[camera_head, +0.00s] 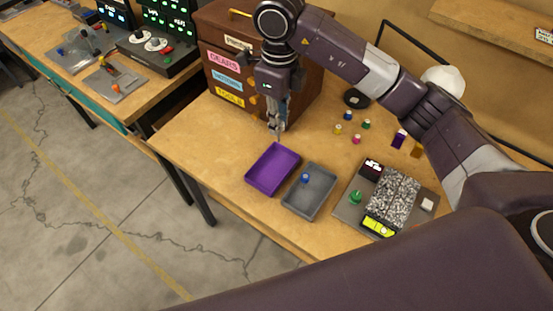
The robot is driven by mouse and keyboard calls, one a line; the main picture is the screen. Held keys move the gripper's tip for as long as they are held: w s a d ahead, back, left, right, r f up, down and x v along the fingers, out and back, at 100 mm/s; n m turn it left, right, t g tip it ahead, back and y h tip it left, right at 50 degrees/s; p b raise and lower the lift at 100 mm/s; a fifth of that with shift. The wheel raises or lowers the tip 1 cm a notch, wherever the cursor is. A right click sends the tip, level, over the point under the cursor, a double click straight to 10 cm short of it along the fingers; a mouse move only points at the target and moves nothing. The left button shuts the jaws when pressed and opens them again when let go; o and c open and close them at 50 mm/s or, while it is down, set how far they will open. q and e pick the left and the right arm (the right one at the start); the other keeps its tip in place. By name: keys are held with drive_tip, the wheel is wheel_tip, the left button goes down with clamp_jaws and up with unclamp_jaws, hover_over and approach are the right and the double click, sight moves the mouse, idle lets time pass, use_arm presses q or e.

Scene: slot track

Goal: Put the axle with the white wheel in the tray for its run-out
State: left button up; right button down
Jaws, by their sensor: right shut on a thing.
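My right gripper (277,130) points down over the table, just behind the purple tray (257,185). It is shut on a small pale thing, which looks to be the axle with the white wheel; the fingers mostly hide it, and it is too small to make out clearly. The purple tray is empty. A grey tray (295,207) stands to its right, with a small blue-topped piece (305,178) in it. Small pieces with blue (347,115), green (366,124), yellow (337,129) and pink (356,139) tops stand farther back. My left gripper is out of view.
A brown labelled cabinet (225,75) stands behind the gripper. A black round thing (356,98) lies at the back. The table's left front is clear.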

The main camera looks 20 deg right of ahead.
wheel_tip(320, 180, down, 16)
drive_tip(key=p, duration=0.3)
drive_tip(key=shift+r+p, duration=0.1)
drive_tip(key=shift+p, duration=0.3)
drive_tip(key=shift+f, duration=0.2)
drive_tip(key=c, duration=1.8)
unclamp_jaws()
drive_tip(key=shift+r, duration=0.15)
